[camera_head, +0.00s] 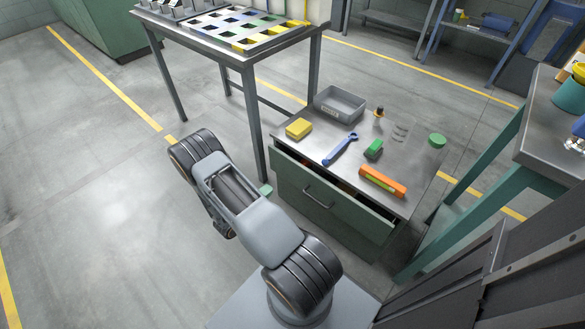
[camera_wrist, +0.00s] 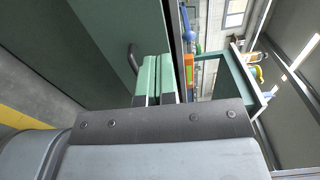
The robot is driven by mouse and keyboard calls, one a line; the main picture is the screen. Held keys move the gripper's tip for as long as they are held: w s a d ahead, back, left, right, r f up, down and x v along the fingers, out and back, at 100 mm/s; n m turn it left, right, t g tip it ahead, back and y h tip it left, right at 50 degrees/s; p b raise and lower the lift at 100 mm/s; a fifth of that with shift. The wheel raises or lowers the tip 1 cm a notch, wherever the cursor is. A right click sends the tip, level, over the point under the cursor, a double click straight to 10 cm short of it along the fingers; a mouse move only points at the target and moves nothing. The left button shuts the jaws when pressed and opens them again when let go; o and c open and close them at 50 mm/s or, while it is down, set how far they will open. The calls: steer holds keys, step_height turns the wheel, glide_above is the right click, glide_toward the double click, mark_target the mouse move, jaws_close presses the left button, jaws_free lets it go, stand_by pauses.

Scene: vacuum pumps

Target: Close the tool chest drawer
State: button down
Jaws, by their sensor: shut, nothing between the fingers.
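The tool chest (camera_head: 413,203) is a low cabinet with a grey metal top. Its green drawer (camera_head: 335,215) stands partly open, with a dark gap between its front panel and the top's edge. The drawer has a dark bar handle (camera_head: 317,197).
A table (camera_head: 190,35) stands behind left, a bench (camera_head: 555,140) right. Floor at left is clear.

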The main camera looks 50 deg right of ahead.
mark_target(296, 165)
steer(key=shift+n, duration=0.3)
steer(key=d+b, duration=0.3)
steer(key=d, duration=1.1)
steer(key=shift+f, duration=0.15)
